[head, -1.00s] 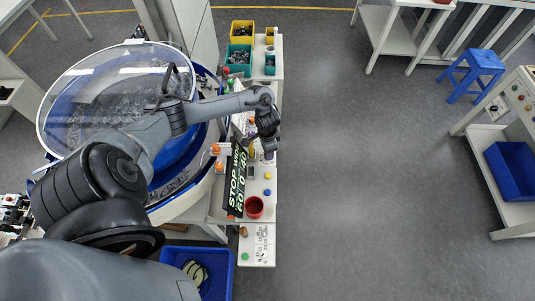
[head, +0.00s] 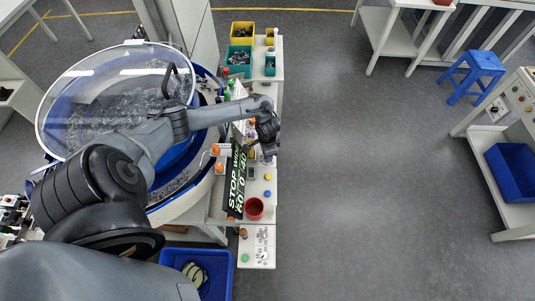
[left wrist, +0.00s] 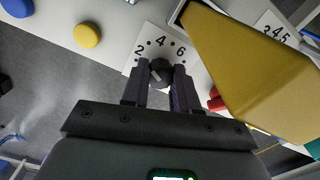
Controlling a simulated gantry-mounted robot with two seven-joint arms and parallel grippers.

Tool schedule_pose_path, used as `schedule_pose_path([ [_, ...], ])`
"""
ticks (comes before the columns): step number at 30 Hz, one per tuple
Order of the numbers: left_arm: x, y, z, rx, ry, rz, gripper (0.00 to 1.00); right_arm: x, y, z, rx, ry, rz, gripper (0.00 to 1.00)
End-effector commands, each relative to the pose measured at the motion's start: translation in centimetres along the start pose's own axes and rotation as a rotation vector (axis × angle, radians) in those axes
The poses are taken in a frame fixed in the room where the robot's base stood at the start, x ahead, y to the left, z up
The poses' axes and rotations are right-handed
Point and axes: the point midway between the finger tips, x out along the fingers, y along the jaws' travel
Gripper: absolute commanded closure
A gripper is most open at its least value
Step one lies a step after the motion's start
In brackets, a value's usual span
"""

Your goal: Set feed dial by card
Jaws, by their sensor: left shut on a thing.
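The feed dial is a dark round knob (left wrist: 160,72) on a white plate (left wrist: 148,42) printed with 2, 4 and 6 and dots, in the left wrist view. My left gripper (left wrist: 160,88) has its two dark fingers on either side of the knob and is shut on it. I cannot read exactly where the knob points. In the head view my left gripper (head: 269,152) is over the narrow white bench, and the arm hides the knob. A white label with 3, 4, 5 (left wrist: 276,30) shows partly behind a yellow part; I cannot tell whether it is the card. My right gripper is not in view.
A large yellow block-like part (left wrist: 250,70) stands close right of the dial. A black sign reading STOP (head: 236,182) stands beside the blue-rimmed bowl (head: 120,95). A red cup (head: 254,208) and yellow and blue buttons are on the bench.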

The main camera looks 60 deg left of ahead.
Motion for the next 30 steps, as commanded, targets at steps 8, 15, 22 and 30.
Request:
schedule_pose_path([
  [8, -0.06, -0.05, 0.0, 0.018, 0.0, -0.001, 1.0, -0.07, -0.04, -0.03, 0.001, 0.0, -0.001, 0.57],
  [15, -0.12, -0.03, 0.03, 0.123, -0.001, 0.0, 1.0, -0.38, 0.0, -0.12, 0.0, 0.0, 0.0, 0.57],
  [22, -0.15, -0.07, -0.03, 0.31, 0.0, -0.001, 1.0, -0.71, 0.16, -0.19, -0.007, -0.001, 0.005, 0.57],
  [30, -0.07, -0.03, -0.05, 0.567, 0.0, 0.0, 1.0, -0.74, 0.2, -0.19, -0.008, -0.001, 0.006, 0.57],
])
